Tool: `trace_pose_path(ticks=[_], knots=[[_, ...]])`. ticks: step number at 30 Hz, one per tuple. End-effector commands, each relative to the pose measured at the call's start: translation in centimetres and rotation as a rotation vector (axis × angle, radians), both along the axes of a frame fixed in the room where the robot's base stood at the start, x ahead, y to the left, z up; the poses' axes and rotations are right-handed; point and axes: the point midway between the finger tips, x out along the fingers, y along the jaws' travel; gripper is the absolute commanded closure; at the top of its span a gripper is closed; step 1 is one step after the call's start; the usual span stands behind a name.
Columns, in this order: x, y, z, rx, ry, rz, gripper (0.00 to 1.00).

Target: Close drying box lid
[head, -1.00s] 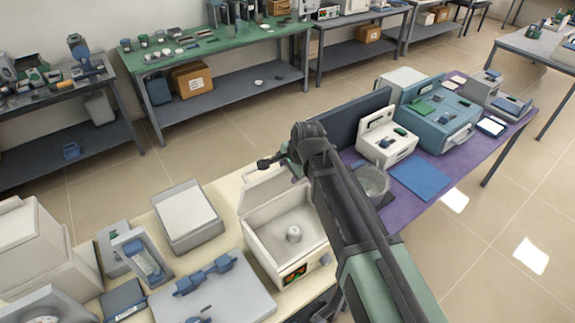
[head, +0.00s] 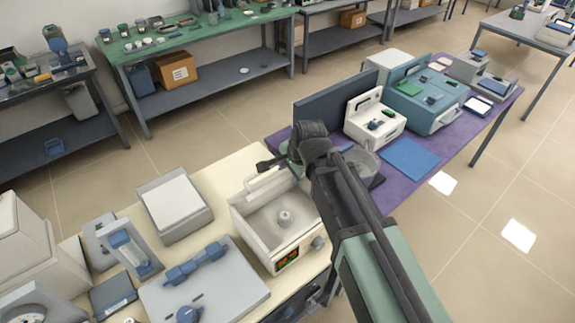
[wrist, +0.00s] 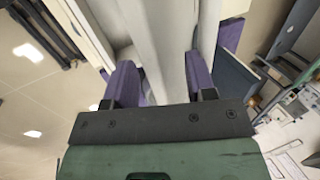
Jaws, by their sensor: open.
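The drying box (head: 284,240) is a cream open-topped box with a small orange-lit display on its front. Its lid (head: 265,183) stands raised at the back edge, and the cavity with a small round knob inside is exposed. My gripper (head: 270,164) is at the top of the raised lid, partly hidden by my own wrist. In the wrist view my gripper (wrist: 160,75) has its two purple fingers apart, with a pale bar-like part, seemingly of the lid or box, between them. I cannot tell whether they touch it.
A grey box with a white top (head: 174,203) stands left of the drying box. A grey plate with a blue handle (head: 205,288) lies in front of it. A dark upright panel (head: 335,103) and a glass bowl (head: 362,160) are to the right, near a white device (head: 375,118).

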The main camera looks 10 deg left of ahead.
Motion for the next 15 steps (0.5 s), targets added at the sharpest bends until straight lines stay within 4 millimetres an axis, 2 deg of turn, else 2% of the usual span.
trace_pose_path(ticks=[8, 15], knots=[[-0.1, -0.1, 0.3, 0.000, 0.000, 0.000, 0.49], [-1.6, -1.8, 3.0, 0.000, 0.000, -0.001, 0.49]])
